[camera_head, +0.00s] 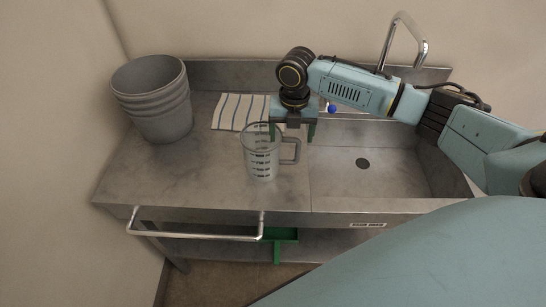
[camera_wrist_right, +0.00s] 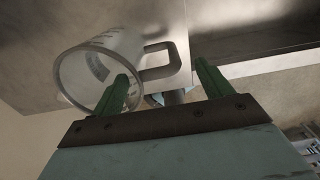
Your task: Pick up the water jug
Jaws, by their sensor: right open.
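The water jug (camera_head: 262,158) is a clear measuring jug with dark markings and a grey handle on its right side. It stands upright on the steel counter, left of the sink. In the right wrist view the jug (camera_wrist_right: 92,62) shows at the upper left with its handle beside the fingers. My right gripper (camera_head: 292,133) is open and empty, just behind and above the jug's handle. Its green fingers (camera_wrist_right: 162,88) are spread, one overlapping the jug's rim in the wrist view; I cannot tell whether it touches. My left gripper is not in view.
A striped cloth (camera_head: 240,111) lies behind the jug. The sink basin (camera_head: 385,180) and tap (camera_head: 421,45) are to the right.

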